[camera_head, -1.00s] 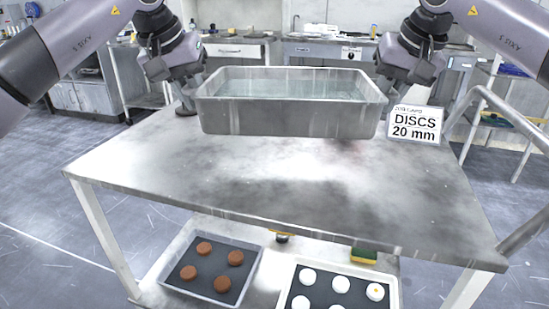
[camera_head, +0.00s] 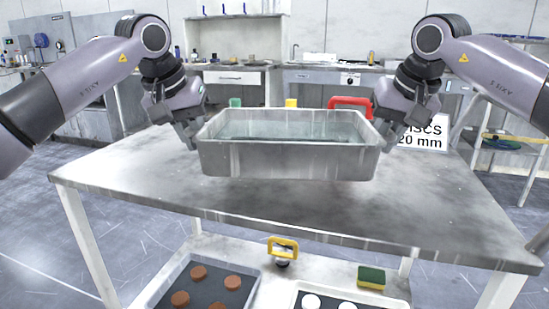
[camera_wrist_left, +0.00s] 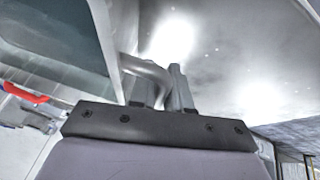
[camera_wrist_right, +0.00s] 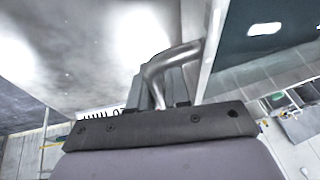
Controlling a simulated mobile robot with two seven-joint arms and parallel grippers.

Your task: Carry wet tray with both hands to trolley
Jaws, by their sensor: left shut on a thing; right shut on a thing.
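The wet tray (camera_head: 288,160) is a grey metal tub with liquid in it, level over the top of the metal trolley (camera_head: 130,178) in the head view. A strip of shade lies below it; I cannot tell for sure whether it touches the top. My left gripper (camera_head: 192,138) is at the tray's left end, shut on its bent bar handle (camera_wrist_left: 150,75). My right gripper (camera_head: 385,138) is at the right end, shut on the other handle (camera_wrist_right: 172,60). The liquid also shows in the left wrist view (camera_wrist_left: 55,45).
A sign reading 20 mm (camera_head: 430,138) stands behind my right gripper. A red object (camera_head: 350,103) shows behind the tray. The lower shelf holds a tray of brown discs (camera_head: 240,285), a tray of white discs (camera_head: 300,290), a yellow-handled item (camera_head: 283,246) and a sponge (camera_head: 371,276). The top's front is bare.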

